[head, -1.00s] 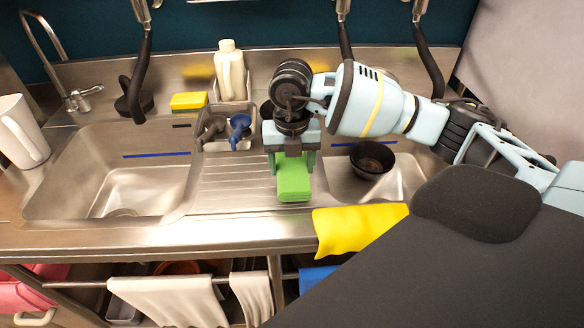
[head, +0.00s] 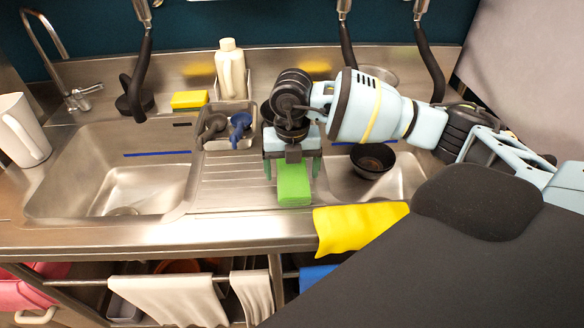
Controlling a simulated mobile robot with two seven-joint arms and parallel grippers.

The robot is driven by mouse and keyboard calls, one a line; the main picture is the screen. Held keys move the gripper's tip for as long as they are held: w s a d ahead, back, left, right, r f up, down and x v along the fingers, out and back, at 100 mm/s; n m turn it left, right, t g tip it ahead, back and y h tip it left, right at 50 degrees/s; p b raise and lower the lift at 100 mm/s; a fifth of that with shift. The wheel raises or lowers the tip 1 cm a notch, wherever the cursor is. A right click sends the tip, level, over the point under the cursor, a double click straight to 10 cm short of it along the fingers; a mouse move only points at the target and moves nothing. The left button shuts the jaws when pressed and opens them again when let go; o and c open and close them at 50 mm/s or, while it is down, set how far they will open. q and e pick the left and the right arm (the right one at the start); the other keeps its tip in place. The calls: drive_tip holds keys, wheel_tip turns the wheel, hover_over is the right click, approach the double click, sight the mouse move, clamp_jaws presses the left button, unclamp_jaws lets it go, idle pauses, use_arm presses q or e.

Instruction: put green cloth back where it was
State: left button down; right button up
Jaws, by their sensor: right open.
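The green cloth (head: 294,186) is a folded block lying on the steel drainboard between the two sinks, close to the counter's front. My right gripper (head: 293,172) is above and just behind it, pointing down. Its two green-tipped fingers are spread apart, one on each side of the cloth's far end. The gripper is open and does not hold the cloth. My left gripper does not show.
A black bowl (head: 372,161) sits in the right sink. A caddy (head: 229,134), a white bottle (head: 231,68) and a yellow sponge (head: 189,100) stand behind. A yellow cloth (head: 352,226) hangs over the front edge. The left sink (head: 120,180) is empty.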

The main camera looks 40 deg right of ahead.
sight(292, 172)
wheel_tip(292, 172, up, 12)
drive_tip(key=shift+r, duration=0.15)
idle(0.3)
idle(0.5)
